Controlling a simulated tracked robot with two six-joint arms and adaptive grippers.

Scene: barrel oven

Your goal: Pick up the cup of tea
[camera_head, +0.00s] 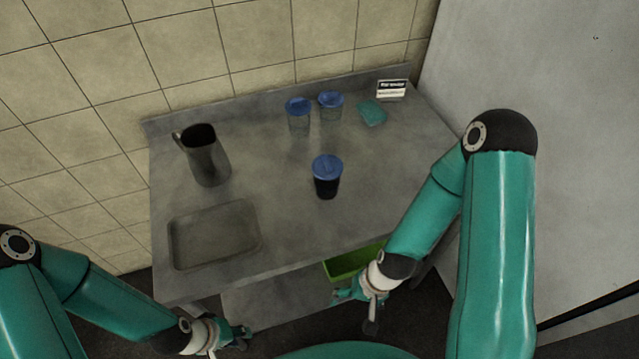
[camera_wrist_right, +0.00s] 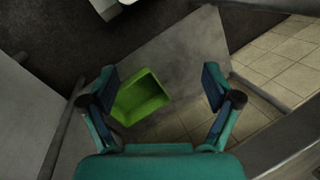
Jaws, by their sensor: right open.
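A cup with a blue lid and dark contents (camera_head: 327,180) stands upright on the grey metal counter (camera_head: 270,190), right of its middle. It looks like the cup of tea. Two paler, see-through cups with blue lids, one on the left (camera_head: 298,115) and one on the right (camera_head: 330,106), stand behind it. My right gripper (camera_head: 358,308) is in front of the counter, apart from the dark cup. The right wrist view shows the right gripper (camera_wrist_right: 160,84) with its fingers wide apart and nothing between them. My left gripper (camera_head: 240,338) is low at the front left; its finger gap is unclear.
A dark metal jug (camera_head: 205,155) and a shallow sink basin (camera_head: 215,236) are on the counter's left. A teal cloth-like item (camera_head: 372,112) and a small sign (camera_head: 391,89) are at the back right. A green bin (camera_head: 350,262) sits below the counter's front edge, also in the right wrist view (camera_wrist_right: 140,98).

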